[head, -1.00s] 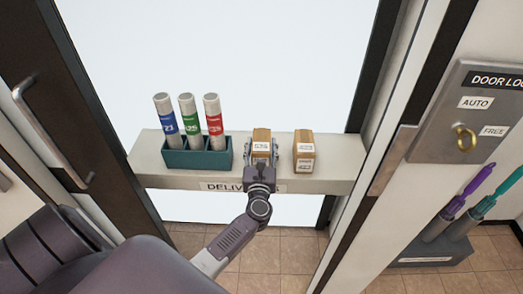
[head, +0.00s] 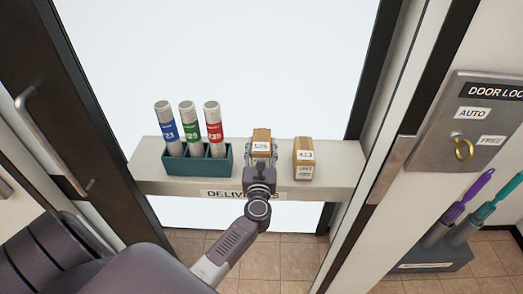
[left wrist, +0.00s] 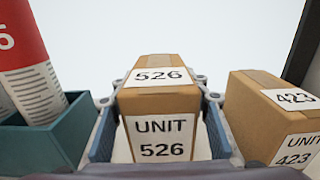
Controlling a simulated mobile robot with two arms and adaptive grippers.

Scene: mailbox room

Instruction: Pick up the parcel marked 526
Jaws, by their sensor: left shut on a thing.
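The parcel marked 526 (head: 261,134) is a small brown box with white labels. It is over the shelf marked for deliveries (head: 330,182). In the left wrist view the parcel (left wrist: 159,101) fills the middle, its labels reading "526" and "UNIT 526". My left gripper (head: 261,156) is shut on it, with one blue-grey finger on each side. The gripper (left wrist: 158,145) hides the parcel's lower part in the head view. I cannot tell whether its base touches the shelf. My right gripper is not in view.
A second brown parcel marked 423 (head: 303,158) stands close on the right. A teal holder (head: 198,166) with several capped tubes is on the left. A door-lock panel (head: 475,125) with a key is at the right, above a holder with purple and teal tools.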

